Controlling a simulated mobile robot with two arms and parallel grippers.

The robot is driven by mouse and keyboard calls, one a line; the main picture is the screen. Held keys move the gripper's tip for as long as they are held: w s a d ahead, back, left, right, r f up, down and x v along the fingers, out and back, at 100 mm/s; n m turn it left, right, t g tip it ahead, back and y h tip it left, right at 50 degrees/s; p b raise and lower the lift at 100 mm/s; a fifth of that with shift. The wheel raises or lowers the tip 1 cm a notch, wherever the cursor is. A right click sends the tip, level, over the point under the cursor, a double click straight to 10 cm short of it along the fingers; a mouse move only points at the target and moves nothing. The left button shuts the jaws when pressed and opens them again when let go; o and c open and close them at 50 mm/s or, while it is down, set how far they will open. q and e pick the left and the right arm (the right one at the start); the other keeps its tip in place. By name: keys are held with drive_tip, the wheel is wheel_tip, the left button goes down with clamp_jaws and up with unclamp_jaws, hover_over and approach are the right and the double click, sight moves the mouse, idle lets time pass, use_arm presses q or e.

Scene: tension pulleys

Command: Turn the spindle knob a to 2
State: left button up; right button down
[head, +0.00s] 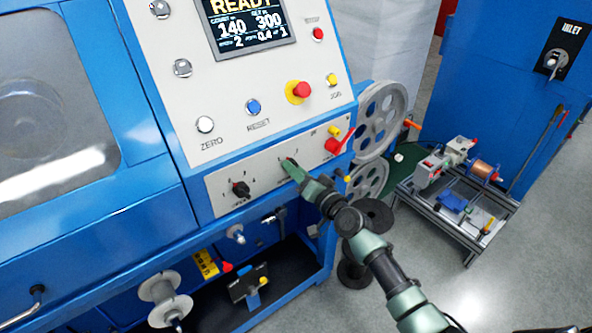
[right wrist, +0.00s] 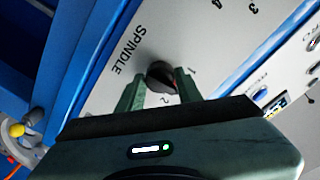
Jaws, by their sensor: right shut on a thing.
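The spindle knob (right wrist: 160,76) is small, round and dark with a red mark, beside the printed word SPINDLE in the right wrist view. The digits 1 and 2 are printed near it. Its red mark faces right, on the side of these digits; the exact setting is hard to tell. My right gripper (right wrist: 158,90) is shut on the knob, one finger on each side. In the head view my right gripper (head: 293,168) is at the lower panel and mostly hides this knob. My left gripper is not in view.
A second black knob (head: 240,189) is left on the same panel (head: 222,205). A red lever (head: 340,142) and yellow knob (head: 333,131) are close on the right. Above are a red button (head: 301,90) and blue button (head: 253,106). Grey wheels (head: 380,118) stand beyond the panel's edge.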

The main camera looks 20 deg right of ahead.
drive_tip(key=m, duration=0.5)
drive_tip(key=m+p, duration=0.1)
drive_tip(key=m, duration=0.4)
drive_tip(key=shift+d+r+m+g+y, duration=0.1)
drive_tip(key=shift+m+g+y, duration=0.2)
idle(0.5)
drive_tip(key=c, duration=1)
unclamp_jaws()
drive_tip(key=shift+d, duration=0.1)
drive_tip(key=shift+o, duration=0.2)
drive_tip(key=v, duration=0.7)
drive_tip(key=shift+s+d, duration=0.15)
drive_tip(key=shift+s, duration=0.2)
